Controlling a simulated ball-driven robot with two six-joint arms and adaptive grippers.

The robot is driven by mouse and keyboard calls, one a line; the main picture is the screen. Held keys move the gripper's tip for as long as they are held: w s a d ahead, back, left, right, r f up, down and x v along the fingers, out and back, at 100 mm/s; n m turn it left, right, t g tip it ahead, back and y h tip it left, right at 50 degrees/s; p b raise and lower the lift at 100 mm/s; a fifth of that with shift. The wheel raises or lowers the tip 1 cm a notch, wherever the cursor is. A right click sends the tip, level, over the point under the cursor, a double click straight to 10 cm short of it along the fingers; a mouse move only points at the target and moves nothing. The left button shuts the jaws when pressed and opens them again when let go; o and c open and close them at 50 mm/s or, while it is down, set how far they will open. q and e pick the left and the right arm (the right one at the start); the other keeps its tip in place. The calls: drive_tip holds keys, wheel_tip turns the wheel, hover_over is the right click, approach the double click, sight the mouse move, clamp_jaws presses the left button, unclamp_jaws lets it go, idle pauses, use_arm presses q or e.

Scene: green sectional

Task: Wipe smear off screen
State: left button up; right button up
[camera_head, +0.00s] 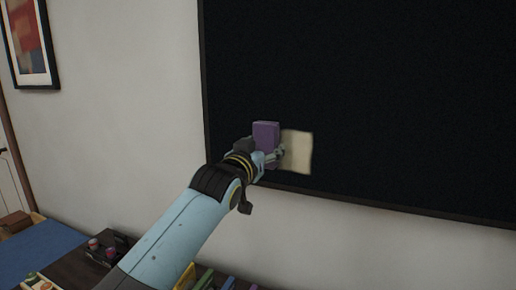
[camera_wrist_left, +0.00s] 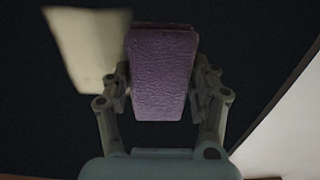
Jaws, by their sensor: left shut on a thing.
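The dark screen (camera_head: 370,90) hangs on the wall and fills the upper right of the head view. A pale cream smear (camera_head: 298,152) is on its lower left part; it also shows at the upper left of the left wrist view (camera_wrist_left: 88,50). My left gripper (camera_head: 268,155) is shut on a purple block-shaped wiper (camera_head: 265,132), held in front of the screen just left of the smear. In the left wrist view the purple wiper (camera_wrist_left: 161,75) sits between both fingers. I cannot tell whether it touches the screen. My right gripper is not in view.
A dark low cabinet (camera_head: 70,265) stands below the screen, with small red-topped items (camera_head: 110,252) and several coloured book-like things (camera_head: 205,279) on it. A framed picture (camera_head: 30,45) hangs at the upper left. A blue surface (camera_head: 40,250) lies at the lower left.

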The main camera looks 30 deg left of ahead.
sight(305, 147)
use_arm(q)
drive_tip(key=shift+w+d+b, duration=0.15)
drive_tip(key=shift+d+b, duration=0.1)
drive_tip(key=shift+d, duration=1.55)
drive_tip(key=shift+w+d+b, duration=0.1)
drive_tip(key=shift+d+b, duration=0.1)
drive_tip(key=shift+d, duration=1.6)
drive_tip(key=shift+w+d+b, duration=0.15)
drive_tip(key=shift+d+b, duration=0.35)
drive_tip(key=shift+d, duration=0.75)
drive_tip(key=shift+d+r, duration=0.2)
drive_tip(key=shift+d, duration=0.4)
drive_tip(key=shift+a+r+p, duration=0.15)
drive_tip(key=shift+a+p, duration=0.35)
drive_tip(key=shift+a, duration=0.45)
drive_tip(key=shift+s+a, duration=0.25)
drive_tip(key=shift+a, duration=0.45)
drive_tip(key=shift+a+f+p, duration=0.35)
drive_tip(key=shift+a+f, duration=0.05)
drive_tip(key=shift+a, duration=0.05)
drive_tip(key=shift+s+a+r+p, duration=0.1)
drive_tip(key=shift+a+p, duration=0.3)
drive_tip(key=shift+a, duration=1.65)
drive_tip(key=shift+s+a+p, duration=0.1)
drive_tip(key=shift+a+p, duration=0.3)
drive_tip(key=shift+a, duration=2.85)
drive_tip(key=shift+s, duration=0.15)
